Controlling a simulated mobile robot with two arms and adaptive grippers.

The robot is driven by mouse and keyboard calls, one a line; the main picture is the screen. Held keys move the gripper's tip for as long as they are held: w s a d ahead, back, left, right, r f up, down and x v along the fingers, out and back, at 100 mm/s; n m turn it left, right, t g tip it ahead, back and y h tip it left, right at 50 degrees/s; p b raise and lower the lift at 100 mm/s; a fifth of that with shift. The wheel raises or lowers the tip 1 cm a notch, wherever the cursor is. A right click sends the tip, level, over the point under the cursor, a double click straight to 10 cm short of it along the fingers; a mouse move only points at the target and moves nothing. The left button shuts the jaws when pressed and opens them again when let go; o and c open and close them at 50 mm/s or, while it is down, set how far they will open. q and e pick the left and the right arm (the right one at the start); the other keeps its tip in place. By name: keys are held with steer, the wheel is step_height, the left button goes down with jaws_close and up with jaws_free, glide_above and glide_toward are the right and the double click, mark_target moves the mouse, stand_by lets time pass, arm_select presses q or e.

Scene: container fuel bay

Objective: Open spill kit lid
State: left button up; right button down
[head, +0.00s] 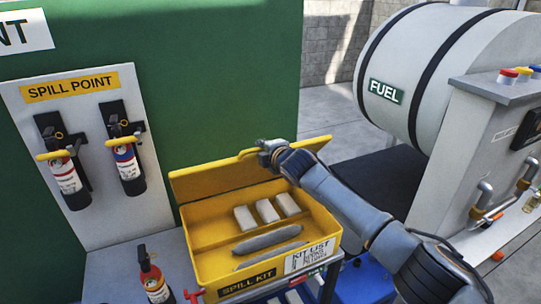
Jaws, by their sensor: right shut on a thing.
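The yellow spill kit box (207,262) stands at the lower middle, with SPILL KIT and KIT LIST labels on its front. Its yellow lid (215,180) is raised at the back edge, standing tilted up, so the inside shows. Inside are several white blocks (266,210) and grey rolls (267,239). My right gripper (266,154) is at the lid's top edge, near its middle, and is shut on it. My right arm reaches across the box's right side and hides part of the lid. My left gripper is not in view.
Two fire extinguishers (127,168) hang on the SPILL POINT board (70,88) at the left. Another extinguisher (152,277) stands left of the box. A fuel tank (440,60) and a grey dispenser cabinet (470,150) stand at the right.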

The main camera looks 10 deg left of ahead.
steer(key=shift+w+a+r, duration=0.3)
steer(key=shift+w+r, duration=0.25)
steer(key=c, duration=1.4)
jaws_free()
steer(key=shift+s+d, duration=0.2)
steer(key=shift+s, duration=0.05)
steer(key=shift+s, duration=0.25)
steer(key=v, duration=1.1)
steer(key=shift+d+r, duration=0.25)
steer(key=shift+r, duration=0.2)
